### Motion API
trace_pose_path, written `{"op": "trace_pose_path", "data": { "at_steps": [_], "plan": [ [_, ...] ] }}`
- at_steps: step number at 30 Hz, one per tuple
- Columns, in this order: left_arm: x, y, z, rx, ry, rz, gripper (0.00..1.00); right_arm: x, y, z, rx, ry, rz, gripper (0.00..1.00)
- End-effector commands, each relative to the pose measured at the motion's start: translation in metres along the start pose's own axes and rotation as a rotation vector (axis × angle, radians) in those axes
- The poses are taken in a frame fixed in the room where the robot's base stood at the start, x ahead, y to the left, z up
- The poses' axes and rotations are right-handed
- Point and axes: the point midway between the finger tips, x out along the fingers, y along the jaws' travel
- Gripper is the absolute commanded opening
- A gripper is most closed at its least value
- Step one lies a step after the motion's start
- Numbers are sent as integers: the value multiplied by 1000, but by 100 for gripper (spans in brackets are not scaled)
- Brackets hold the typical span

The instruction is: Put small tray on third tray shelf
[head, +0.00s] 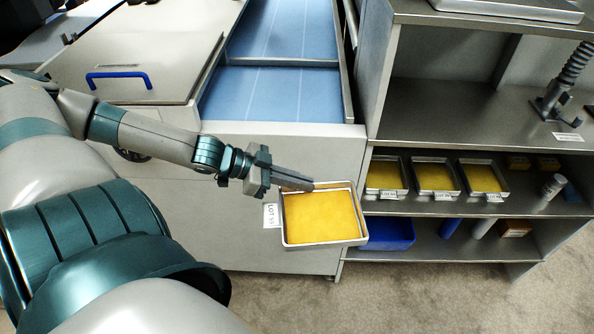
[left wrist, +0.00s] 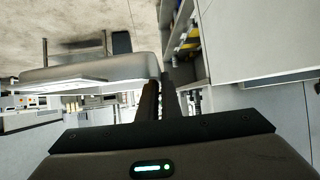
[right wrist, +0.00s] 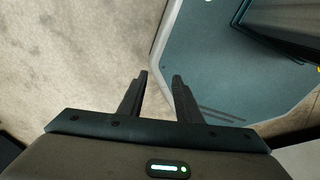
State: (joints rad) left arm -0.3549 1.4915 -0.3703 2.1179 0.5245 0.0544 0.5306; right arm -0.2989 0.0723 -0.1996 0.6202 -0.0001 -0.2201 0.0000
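A small metal tray (head: 325,218) with a yellow layer inside and a label reading LOT on its left side is in the air in front of the white machine cabinet. My left gripper (head: 308,187) is shut on its far rim, and the tray is slightly tilted. The tray also shows in the left wrist view (left wrist: 90,72), side on at the fingers. A tray shelf (head: 430,206) to the right carries a row of three similar yellow-filled trays (head: 435,179) with labels on their fronts. My right gripper (right wrist: 160,78) is open and empty over the floor.
A lower shelf (head: 450,252) holds a blue bin (head: 388,234) and several small items. A bare steel counter (head: 450,115) lies above the tray row, with a coiled hose stand (head: 560,85) at right. The blue sheeter belt (head: 270,95) is at back.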

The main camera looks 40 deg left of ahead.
Motion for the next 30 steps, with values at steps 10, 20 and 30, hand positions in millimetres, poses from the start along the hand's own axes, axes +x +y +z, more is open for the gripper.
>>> {"op": "trace_pose_path", "data": {
  "at_steps": [10, 20, 30],
  "plan": [
    [74, 31, 34, -74, 13, -136, 0, 36, 2, 4, -1, 0, 2, 31],
    [136, 54, 24, -160, 18, -313, 0, 66, 9, 8, -4, -2, 9, 31],
    [169, 73, -7, -268, 21, -521, 0, 93, 9, 12, -5, -3, 10, 31]
  ]
}}
